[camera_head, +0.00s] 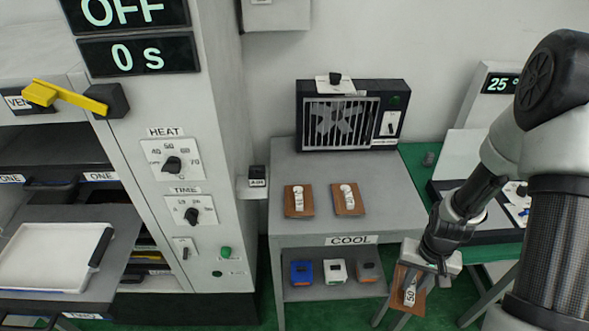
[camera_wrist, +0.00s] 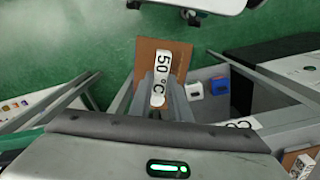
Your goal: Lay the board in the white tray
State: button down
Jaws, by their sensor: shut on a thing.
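The brown board (camera_head: 401,276) with a white piece marked 50 on it hangs in my gripper (camera_head: 428,260), in front of the right end of the grey COOL table. In the wrist view the board (camera_wrist: 178,58) shows its 50°C label, and my gripper (camera_wrist: 158,98) is shut on it. The white tray (camera_head: 45,262) lies at the far left on a pulled-out grey shelf of the cabinet, with a dark handle on its right side. It looks empty. My gripper is far to the right of the tray, apart from it.
Two other brown boards (camera_head: 300,210) (camera_head: 357,207) with white pieces lie on the COOL table (camera_head: 285,165), before a fan unit (camera_head: 350,108). Small coloured boxes (camera_head: 335,271) stand on its lower shelf. The cabinet (camera_head: 222,130) has a yellow lever (camera_head: 70,97) above the tray. A green table is at right.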

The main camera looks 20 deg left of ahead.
aim_at(50, 256)
jog(key=k+j, duration=0.25)
jog(key=j, duration=0.15)
jog(key=k+j, duration=0.3)
jog(key=k+j+u, duration=0.1)
jog(key=k+j, duration=0.15)
jog(key=j, duration=0.2)
jog(key=k+j, duration=0.5)
jog(key=j, duration=0.25)
jog(key=k+j+u, duration=0.1)
jog(key=k+j, duration=0.15)
jog(key=j, duration=0.15)
